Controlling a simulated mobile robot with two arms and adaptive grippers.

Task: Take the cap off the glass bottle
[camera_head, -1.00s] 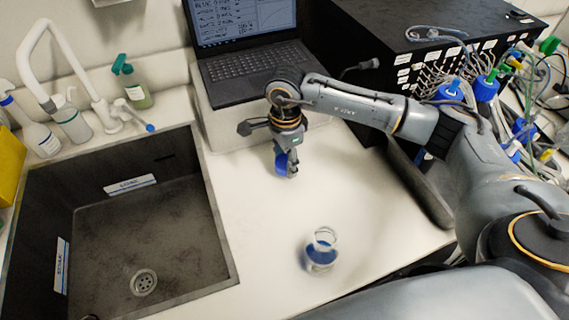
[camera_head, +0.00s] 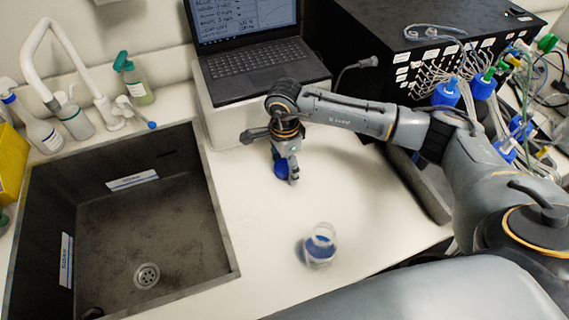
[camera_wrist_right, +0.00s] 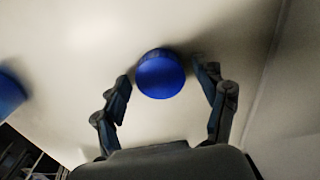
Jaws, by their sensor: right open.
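The glass bottle (camera_head: 320,245) stands upright on the white counter, with blue liquid inside and a clear, uncapped mouth. The blue cap (camera_head: 280,170) is apart from it, at the counter surface behind the bottle and to its left. My right gripper (camera_head: 288,174) is low over the counter at the cap. In the right wrist view the cap (camera_wrist_right: 160,74) appears as a round blue disc between the spread fingers, with a gap at each side. A blurred blue shape (camera_wrist_right: 9,94) at that view's left edge is cut off. My left gripper is not in view.
A dark sink (camera_head: 110,280) with a white tap (camera_head: 75,80) lies to the left. A laptop (camera_head: 262,66) on a raised white stand is behind the gripper. A black box (camera_head: 405,70) with cables and blue-capped bottles (camera_head: 446,92) is at the right. Counter around the bottle is clear.

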